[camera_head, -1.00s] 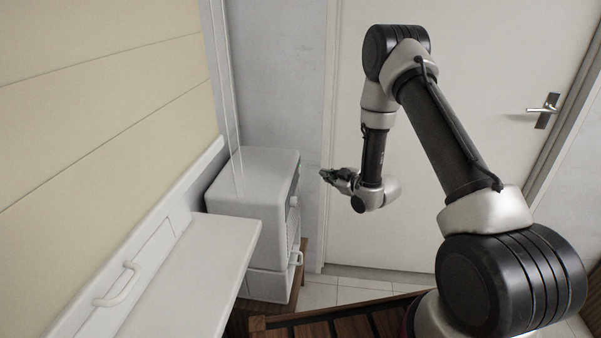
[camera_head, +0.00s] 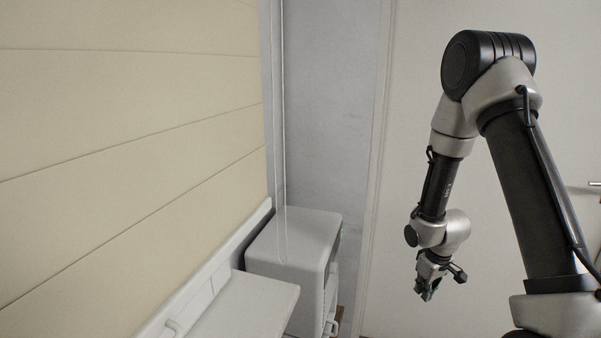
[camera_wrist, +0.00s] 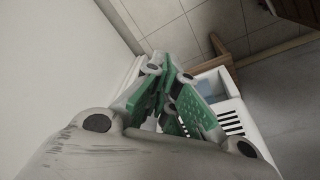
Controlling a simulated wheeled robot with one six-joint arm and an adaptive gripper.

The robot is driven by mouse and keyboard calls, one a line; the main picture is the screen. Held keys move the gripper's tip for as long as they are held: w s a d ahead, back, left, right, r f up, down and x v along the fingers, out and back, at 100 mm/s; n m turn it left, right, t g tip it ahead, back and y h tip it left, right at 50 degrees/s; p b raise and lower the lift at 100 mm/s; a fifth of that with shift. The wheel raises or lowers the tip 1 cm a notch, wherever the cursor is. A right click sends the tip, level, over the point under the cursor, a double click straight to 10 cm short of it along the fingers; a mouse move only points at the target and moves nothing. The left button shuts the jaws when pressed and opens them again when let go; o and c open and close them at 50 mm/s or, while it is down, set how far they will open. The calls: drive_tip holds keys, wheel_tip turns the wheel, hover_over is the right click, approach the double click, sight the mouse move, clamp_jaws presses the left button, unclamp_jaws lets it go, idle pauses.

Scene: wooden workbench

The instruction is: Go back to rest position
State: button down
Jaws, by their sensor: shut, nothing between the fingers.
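My gripper (camera_head: 428,289) hangs from my folded arm in the right half of the head view, pointing down in front of the white door. It is apart from the white cabinet to its left. In the wrist view my gripper (camera_wrist: 168,75) shows its green-padded fingers close together, with nothing held. Below the fingers in the wrist view lie a white unit with a dark-striped vent (camera_wrist: 231,118) and the floor.
A white box-shaped cabinet (camera_head: 295,240) stands at the lower middle, beside a white shelf (camera_head: 245,308). A cream panelled wall (camera_head: 120,130) fills the left. The door (camera_head: 430,60) is behind my arm. Tiled floor (camera_wrist: 190,35) shows in the wrist view.

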drive_tip(key=s+r+m+t, duration=0.1)
drive_tip(key=s+r, duration=0.7)
drive_tip(key=r, duration=0.4)
drive_tip(key=s+r+m, duration=0.2)
drive_tip(key=s+r, duration=0.6)
drive_tip(key=r, duration=0.3)
drive_tip(key=s+r+m+t, duration=0.1)
drive_tip(key=s+r, duration=0.7)
drive_tip(key=r, duration=0.4)
drive_tip(key=shift+d+r+m+t, duration=0.25)
drive_tip(key=shift+r+m+t, duration=0.05)
drive_tip(key=shift+r+m, duration=0.1)
drive_tip(key=shift+s, duration=0.1)
